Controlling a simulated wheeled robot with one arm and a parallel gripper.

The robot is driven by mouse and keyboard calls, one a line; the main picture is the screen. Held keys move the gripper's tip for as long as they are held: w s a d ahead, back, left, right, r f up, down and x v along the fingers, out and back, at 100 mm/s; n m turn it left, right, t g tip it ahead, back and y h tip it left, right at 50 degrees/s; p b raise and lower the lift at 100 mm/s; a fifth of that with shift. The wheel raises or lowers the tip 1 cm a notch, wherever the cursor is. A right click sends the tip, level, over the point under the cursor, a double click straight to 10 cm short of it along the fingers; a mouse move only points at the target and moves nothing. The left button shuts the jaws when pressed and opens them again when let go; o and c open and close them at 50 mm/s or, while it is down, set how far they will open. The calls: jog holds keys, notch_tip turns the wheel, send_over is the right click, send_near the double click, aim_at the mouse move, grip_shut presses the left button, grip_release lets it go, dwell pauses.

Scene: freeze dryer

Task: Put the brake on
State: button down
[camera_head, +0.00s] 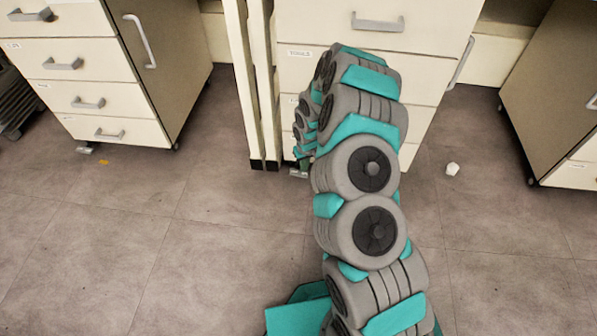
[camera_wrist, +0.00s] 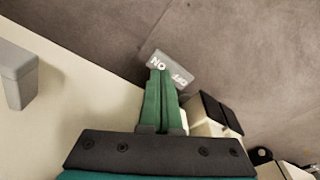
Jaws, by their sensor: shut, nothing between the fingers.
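The brake is a small grey pedal (camera_wrist: 172,66) with white lettering, at the foot of the middle cabinet. The lettering looks like ON and OFF seen turned round. In the head view the pedal (camera_head: 298,173) shows low at the cabinet's front left corner. My gripper (camera_wrist: 161,72) has its green fingers shut together and empty. Their tips overlap the ON side of the pedal in the wrist view; I cannot tell whether they touch it. In the head view the gripper (camera_head: 303,154) is mostly hidden behind my arm, just above the pedal.
The middle cabinet (camera_head: 424,65) stands behind my arm, with pale upright posts (camera_head: 262,90) close at its left. A left cabinet (camera_head: 75,65) and a right cabinet (camera_head: 555,80) stand apart. A small white object (camera_head: 452,169) lies on the floor at right. The front floor is clear.

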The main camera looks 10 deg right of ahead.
jog(key=shift+r+p, duration=0.7)
jog(key=shift+r, duration=2.25)
notch_tip(320, 180, up, 17)
jog(key=g+p, duration=0.1)
jog(key=p, duration=0.2)
send_over(304, 174)
jog(key=s+a, duration=0.2)
jog(key=s, duration=0.5)
jog(key=s+r+p, duration=0.3)
jog(key=s+r, duration=0.6)
jog(key=r, duration=0.3)
jog(key=s+r+g+p, duration=0.1)
jog(key=s+r, duration=0.3)
jog(key=s, duration=0.5)
jog(key=s+d+r+m+p, duration=0.1)
jog(key=s+r+p, duration=0.1)
jog(key=s+r, duration=0.3)
jog(key=s+d+r+m+g+p, duration=0.1)
jog(key=s+r, duration=0.4)
jog(key=s, duration=0.8)
jog(key=shift+s+g, duration=0.15)
jog(key=shift+g, duration=0.15)
